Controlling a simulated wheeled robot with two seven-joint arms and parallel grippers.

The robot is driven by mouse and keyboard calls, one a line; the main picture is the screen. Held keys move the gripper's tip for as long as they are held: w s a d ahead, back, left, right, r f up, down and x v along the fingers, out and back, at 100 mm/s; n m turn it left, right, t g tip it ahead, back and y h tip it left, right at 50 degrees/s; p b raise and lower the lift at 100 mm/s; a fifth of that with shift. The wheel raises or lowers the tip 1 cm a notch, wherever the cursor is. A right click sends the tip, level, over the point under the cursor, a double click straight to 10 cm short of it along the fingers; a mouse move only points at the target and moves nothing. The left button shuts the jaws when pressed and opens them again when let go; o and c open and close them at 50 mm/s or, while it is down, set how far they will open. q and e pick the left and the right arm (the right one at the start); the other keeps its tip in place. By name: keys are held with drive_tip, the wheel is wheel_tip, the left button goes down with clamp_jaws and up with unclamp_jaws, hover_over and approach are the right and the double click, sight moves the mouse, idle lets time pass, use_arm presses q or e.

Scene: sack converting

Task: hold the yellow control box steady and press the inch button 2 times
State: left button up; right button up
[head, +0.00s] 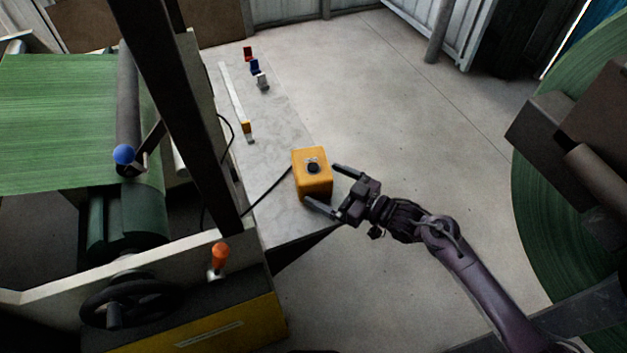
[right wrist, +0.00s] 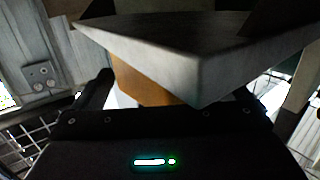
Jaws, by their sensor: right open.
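The yellow control box (head: 312,184) stands on the grey shelf near its front right edge, with a black round button (head: 313,168) on its top and a black cable running off to the left. My right gripper (head: 320,188) is open, its two fingers spread along the right side of the box, one near the far side and one near the front. Whether the fingers touch the box cannot be told. In the right wrist view, part of the yellow box (right wrist: 140,86) shows between the fingers, with a grey slab covering much of it. My left gripper is not in view.
The grey shelf (head: 272,121) also bears small red (head: 248,54), blue (head: 255,67) and grey (head: 262,82) blocks and a thin strip with a yellow end. A machine with green sheet (head: 60,120), dark post and orange-knobbed lever (head: 220,256) stands left. Floor right of the shelf is clear.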

drive_tip(key=x, duration=0.2)
drive_tip(key=shift+w+a+f+b, duration=0.1)
drive_tip(key=shift+w+a+b, duration=0.1)
drive_tip(key=shift+a+b, duration=0.15)
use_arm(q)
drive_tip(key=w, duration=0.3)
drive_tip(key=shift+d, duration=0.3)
use_arm(e)
drive_tip(key=shift+w+a, duration=0.15)
drive_tip(key=shift+w, duration=0.05)
clamp_jaws()
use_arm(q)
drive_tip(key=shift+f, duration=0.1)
use_arm(e)
drive_tip(key=c, duration=2.1)
unclamp_jaws()
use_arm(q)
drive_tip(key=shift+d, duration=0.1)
use_arm(e)
drive_tip(key=o, duration=1.6)
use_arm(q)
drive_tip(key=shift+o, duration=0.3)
